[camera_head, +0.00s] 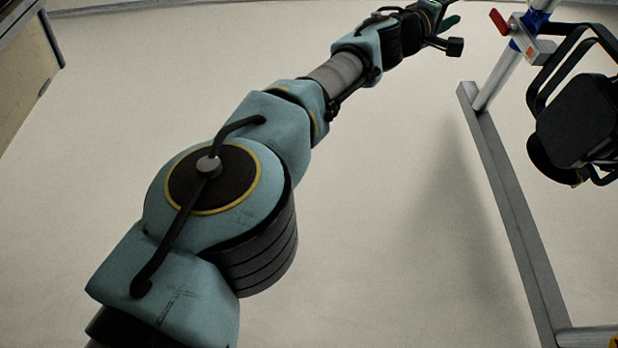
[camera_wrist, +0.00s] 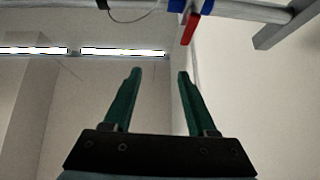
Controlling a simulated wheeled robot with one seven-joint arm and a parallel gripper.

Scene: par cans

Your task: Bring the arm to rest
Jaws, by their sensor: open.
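My arm stretches from the lower left to the top of the head view. My gripper (camera_head: 449,23) is at its far end, near the top edge and partly hidden by the wrist. In the wrist view my gripper (camera_wrist: 159,72) shows two green fingers held apart, with nothing between them. The clamp with a red lever (camera_wrist: 190,28) lies beyond the fingertips, apart from them. The same red lever (camera_head: 499,21) is just right of my gripper in the head view.
A black par can (camera_head: 575,120) hangs in its yoke at the right of the head view. A metal stand's foot bar (camera_head: 510,205) runs along the floor below it. A cabinet-like edge (camera_head: 25,65) is at the upper left. The pale floor (camera_head: 400,240) between is clear.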

